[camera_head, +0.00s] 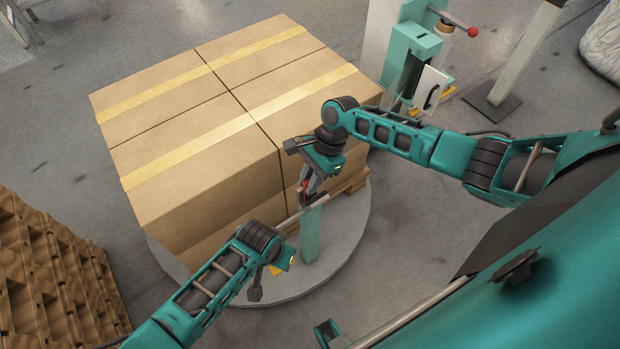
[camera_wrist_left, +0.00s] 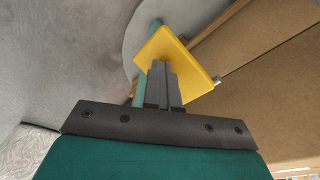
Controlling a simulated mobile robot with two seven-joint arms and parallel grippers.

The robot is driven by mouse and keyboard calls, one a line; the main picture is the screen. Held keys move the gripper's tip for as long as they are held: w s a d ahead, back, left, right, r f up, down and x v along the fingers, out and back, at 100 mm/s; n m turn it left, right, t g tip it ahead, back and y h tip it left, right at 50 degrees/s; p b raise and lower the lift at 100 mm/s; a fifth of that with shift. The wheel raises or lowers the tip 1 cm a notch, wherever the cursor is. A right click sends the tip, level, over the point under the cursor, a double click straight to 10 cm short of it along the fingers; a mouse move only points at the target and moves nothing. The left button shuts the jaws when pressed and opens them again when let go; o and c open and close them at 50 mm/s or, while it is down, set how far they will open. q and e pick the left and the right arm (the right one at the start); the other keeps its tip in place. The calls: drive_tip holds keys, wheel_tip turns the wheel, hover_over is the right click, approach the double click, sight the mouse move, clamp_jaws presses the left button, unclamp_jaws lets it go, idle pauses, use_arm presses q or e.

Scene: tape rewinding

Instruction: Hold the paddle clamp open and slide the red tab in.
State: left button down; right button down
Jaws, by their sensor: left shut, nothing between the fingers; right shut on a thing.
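The yellow paddle (camera_head: 291,263) sticks out low beside the teal post (camera_head: 312,236), at the near corner of the box load. In the left wrist view the paddle (camera_wrist_left: 190,66) is a tilted plate filling the upper middle. My left gripper (camera_wrist_left: 160,68) is shut and empty, its fingertips against or just in front of the paddle; I cannot tell if they touch. My right gripper (camera_head: 307,192) is shut on the red tab (camera_head: 305,185), just above the top of the post. The clamp's gap is hidden, so I cannot tell whether it is open.
Cartons (camera_head: 190,105) with yellow bands stand on a pallet on a round grey turntable (camera_head: 345,245). A teal machine column (camera_head: 410,55) with a red knob stands behind. Brown stacked trays (camera_head: 50,280) are at lower left.

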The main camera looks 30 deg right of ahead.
use_arm(q)
drive_tip(key=shift+a+f, duration=0.1)
drive_tip(key=shift+a, duration=0.05)
use_arm(e)
drive_tip(key=shift+f, duration=0.2)
drive_tip(key=c, duration=1)
unclamp_jaws()
drive_tip(key=shift+o, duration=0.3)
drive_tip(key=o, duration=0.4)
drive_tip(key=shift+c, duration=0.2)
drive_tip(key=shift+r, duration=0.1)
use_arm(q)
drive_tip(key=shift+d, duration=0.25)
use_arm(e)
drive_tip(key=shift+r, duration=3.9)
drive_tip(key=shift+f, duration=0.15)
drive_tip(key=shift+f, duration=3.85)
